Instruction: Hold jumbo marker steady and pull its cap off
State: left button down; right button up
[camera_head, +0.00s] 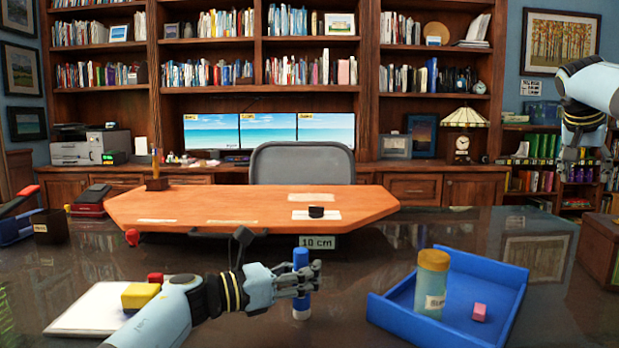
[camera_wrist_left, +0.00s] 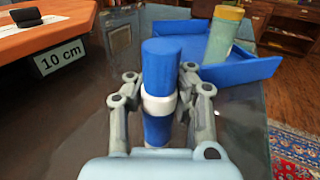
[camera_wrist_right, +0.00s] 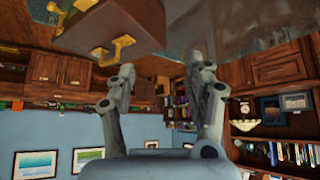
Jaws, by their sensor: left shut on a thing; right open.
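The jumbo marker (camera_head: 301,307) stands upright on the dark glossy table, in the lower middle of the head view. It has a blue cap (camera_wrist_left: 162,62) on top, a white band below it and a blue body under that. My left gripper (camera_head: 306,281) is shut around the marker. In the left wrist view its fingers (camera_wrist_left: 161,103) press on both sides near the white band. The cap sticks up above the fingers. My right gripper (camera_head: 590,165) is raised at the far right, open and empty, well away from the marker. It also shows in the right wrist view (camera_wrist_right: 162,75).
A blue tray (camera_head: 395,324) at the right holds a tan-capped green cylinder (camera_head: 431,283) and a pink block (camera_head: 479,312). A white pad (camera_head: 88,308) with a yellow block (camera_head: 140,296) lies left. An orange raised desk board (camera_head: 250,203) stands behind, with a "10 cm" sign (camera_head: 317,242).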

jog(key=w+a+m+y, duration=0.1)
jog(key=w+a+y, duration=0.25)
jog(key=a, duration=1.45)
jog(key=m+g+y, duration=0.2)
jog(key=g+y, duration=0.2)
jog(key=g, duration=0.1)
send_near(301, 251)
jog(key=f, duration=0.6)
jog(key=a+f, duration=0.1)
jog(key=f, duration=0.2)
jog(key=shift+s+a, duration=0.1)
jog(key=shift+s, duration=0.15)
jog(key=shift+c, duration=0.2)
grip_shut()
